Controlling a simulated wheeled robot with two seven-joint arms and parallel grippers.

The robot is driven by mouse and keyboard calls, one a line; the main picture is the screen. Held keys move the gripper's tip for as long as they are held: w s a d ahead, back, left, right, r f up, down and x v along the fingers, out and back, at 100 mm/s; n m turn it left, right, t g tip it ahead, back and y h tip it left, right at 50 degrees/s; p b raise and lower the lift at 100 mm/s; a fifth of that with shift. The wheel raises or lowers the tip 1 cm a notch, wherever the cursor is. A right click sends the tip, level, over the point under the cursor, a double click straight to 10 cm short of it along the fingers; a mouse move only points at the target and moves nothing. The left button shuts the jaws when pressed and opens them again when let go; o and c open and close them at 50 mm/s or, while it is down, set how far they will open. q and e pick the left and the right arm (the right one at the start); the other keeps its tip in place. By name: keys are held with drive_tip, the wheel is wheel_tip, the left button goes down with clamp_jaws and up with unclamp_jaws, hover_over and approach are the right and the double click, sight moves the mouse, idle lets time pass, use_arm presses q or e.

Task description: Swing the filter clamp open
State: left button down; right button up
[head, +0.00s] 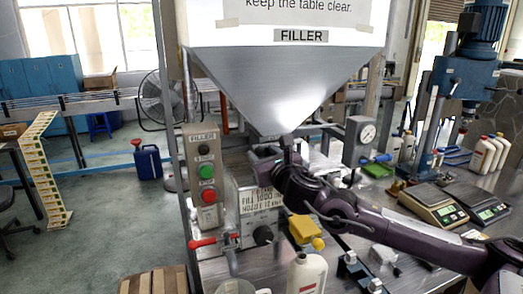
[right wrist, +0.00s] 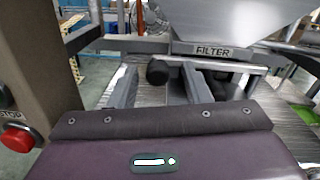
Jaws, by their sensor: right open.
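My right gripper (head: 265,157) reaches in under the steel hopper (head: 275,85) of the filler; its fingers are hidden in the head view. In the right wrist view its two grey fingers (right wrist: 159,80) are apart, with nothing held between them. A black round knob (right wrist: 157,72) shows between the fingertips; it looks like the filter clamp's handle, but I cannot tell whether they touch it. The FILTER label (right wrist: 212,51) is on a bar just beyond, to the right. The rest of the clamp is hidden or unclear. My left gripper is not in view.
A control panel (head: 205,175) with green and red buttons stands left of the gripper.

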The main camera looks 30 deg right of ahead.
drive_tip(key=shift+w, duration=0.7)
clamp_jaws()
